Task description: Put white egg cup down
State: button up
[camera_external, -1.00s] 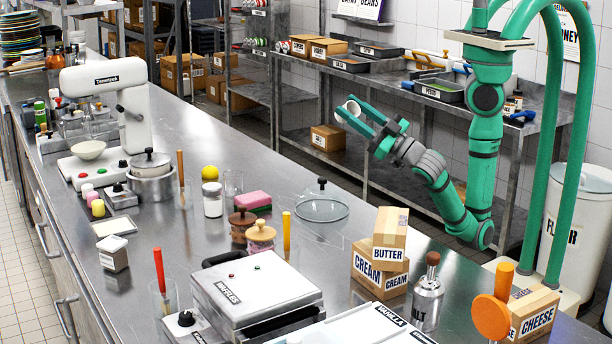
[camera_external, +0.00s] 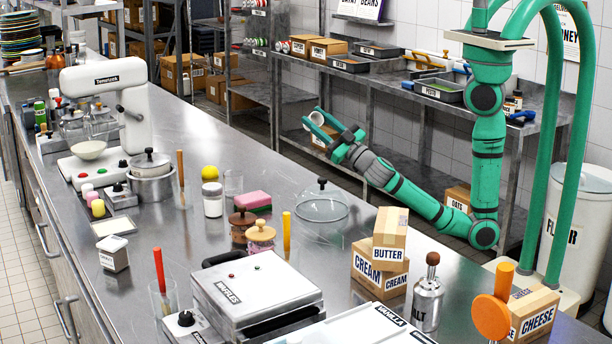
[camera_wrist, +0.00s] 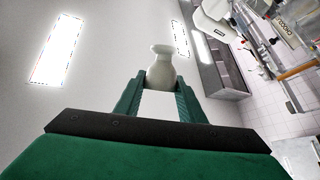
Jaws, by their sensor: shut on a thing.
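The white egg cup (camera_external: 314,119) is held between the fingertips of my gripper (camera_external: 319,126). In the wrist view the egg cup (camera_wrist: 161,68) shows its full outline between the two green fingers of my gripper (camera_wrist: 161,92), with a narrow waist and a flared end. My gripper is shut on it. In the external view the cup is in the air, near the far edge of the steel counter (camera_external: 262,148), and looks tilted. It touches nothing else that I can see.
Butter and cream boxes (camera_external: 389,228) stand nearer. Bare counter lies behind the lid and sponge.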

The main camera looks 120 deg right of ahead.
jog(key=s+d+f+m+g, duration=0.1)
jog(key=s+d+f, duration=0.4)
jog(key=s, duration=0.5)
jog(key=s+d+f+g+h, duration=0.1)
jog(key=s+d+f, duration=0.4)
jog(key=s+d, duration=0.5)
jog(key=s+d+f+m+g, duration=0.1)
jog(key=s+d+f+g, duration=0.2)
jog(key=s+d+f, duration=0.3)
jog(key=s+d, duration=0.1)
jog(key=s, duration=0.3)
jog(key=shift+s+d+m+h, duration=0.3)
jog(key=shift+s+d, duration=0.05)
jog(key=shift+d, duration=0.05)
jog(key=shift+s, duration=0.1)
